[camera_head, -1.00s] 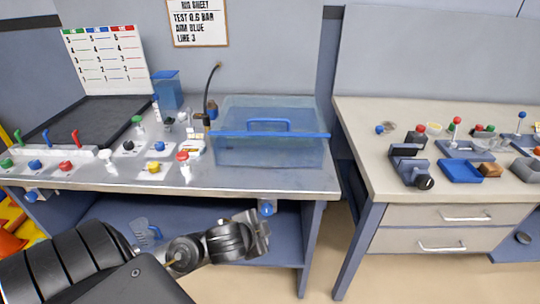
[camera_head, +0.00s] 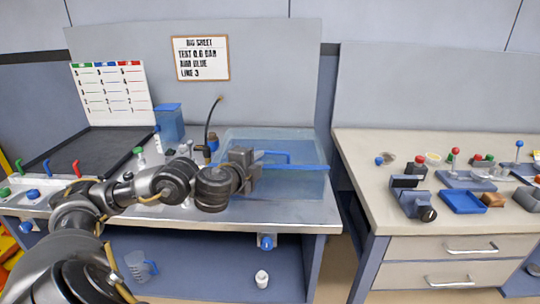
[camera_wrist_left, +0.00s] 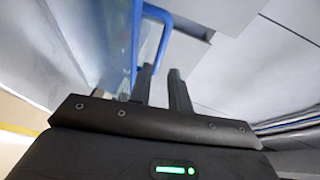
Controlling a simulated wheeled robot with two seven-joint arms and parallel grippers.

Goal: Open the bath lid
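The bath (camera_head: 290,205) is a clear bluish tank on the left bench. Its lid is down, with a blue front bar (camera_head: 306,168) and a raised blue handle (camera_head: 288,157). My left gripper (camera_head: 257,160) is at the left end of the handle, above the bath's front, and hides part of the lid. In the left wrist view its two dark fingers (camera_wrist_left: 161,85) stand apart with a narrow gap and nothing visible between them. The blue handle (camera_wrist_left: 158,40) shows just beyond the fingertips. Whether they touch it is unclear. My right gripper is not in view.
A black hose (camera_head: 208,125) rises left of the bath, near a blue container (camera_head: 169,123). My left arm covers the small bench fittings. A blue tap (camera_head: 266,241) hangs under the bench edge. A jug (camera_head: 140,267) and white bottle (camera_head: 262,279) stand below. Another bench (camera_head: 362,160) stands right.

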